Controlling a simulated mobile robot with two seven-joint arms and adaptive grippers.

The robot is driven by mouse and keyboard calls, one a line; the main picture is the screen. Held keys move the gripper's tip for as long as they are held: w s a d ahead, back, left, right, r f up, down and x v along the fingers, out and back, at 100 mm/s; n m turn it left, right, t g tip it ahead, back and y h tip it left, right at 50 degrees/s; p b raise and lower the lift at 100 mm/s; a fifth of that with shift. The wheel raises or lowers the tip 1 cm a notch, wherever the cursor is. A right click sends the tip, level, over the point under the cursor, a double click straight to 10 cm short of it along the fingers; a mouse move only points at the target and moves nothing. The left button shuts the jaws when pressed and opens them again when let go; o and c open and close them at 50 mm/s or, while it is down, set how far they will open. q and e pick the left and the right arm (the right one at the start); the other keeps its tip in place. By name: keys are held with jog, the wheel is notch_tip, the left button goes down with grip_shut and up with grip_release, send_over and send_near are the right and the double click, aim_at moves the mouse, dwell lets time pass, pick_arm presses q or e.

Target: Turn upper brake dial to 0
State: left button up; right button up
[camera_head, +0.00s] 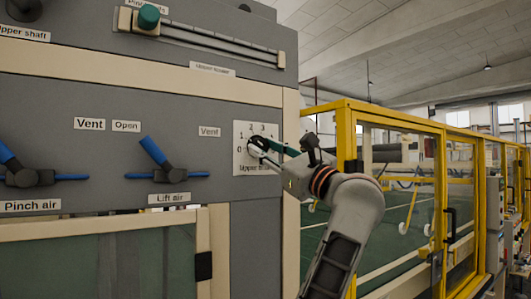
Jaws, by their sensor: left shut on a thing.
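The upper brake dial (253,149) is on a white plate (242,163) on the grey machine front, in the middle of the head view. The plate bears the numbers 0 to 3 and a label below that is partly covered, starting "Upper". My left gripper (262,148) reaches the dial from the right and is shut on it. Its fingers and the arm hide part of the dial and the plate's right side, so I cannot read where the dial points. My right gripper is not in view.
Blue-handled Lift air (155,154) and Pinch air (10,155) valves sit to the left. A green knob (149,16) on a slotted rail is above. A yellow-framed glass fence (346,140) stands close to the right of my arm.

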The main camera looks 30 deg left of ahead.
pick_arm(q)
jog(key=n+g, duration=0.1)
jog(key=n, duration=0.1)
jog(key=shift+w+n+g, duration=0.1)
jog(key=shift+n+g, duration=0.2)
jog(key=shift+n, duration=0.1)
jog(key=n+g, duration=0.1)
jog(key=n, duration=0.1)
jog(key=shift+r+n+p, duration=0.1)
jog(key=shift+n+p, duration=0.2)
jog(key=shift+p, duration=0.1)
jog(key=n+g+p, duration=0.1)
jog(key=n, duration=0.2)
jog(key=shift+w+d+r+g, duration=0.1)
jog(key=shift+g, duration=0.3)
jog(key=shift+n+h, duration=0.4)
jog(key=shift+n, duration=0.5)
jog(key=shift+n+g, duration=0.5)
jog(key=shift+n, duration=0.2)
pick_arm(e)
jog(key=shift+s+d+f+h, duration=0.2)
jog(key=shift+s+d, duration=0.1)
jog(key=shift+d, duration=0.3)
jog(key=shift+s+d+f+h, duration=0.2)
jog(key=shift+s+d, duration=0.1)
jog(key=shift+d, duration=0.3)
pick_arm(q)
jog(key=shift+n+h, duration=0.3)
jog(key=o, duration=1.1)
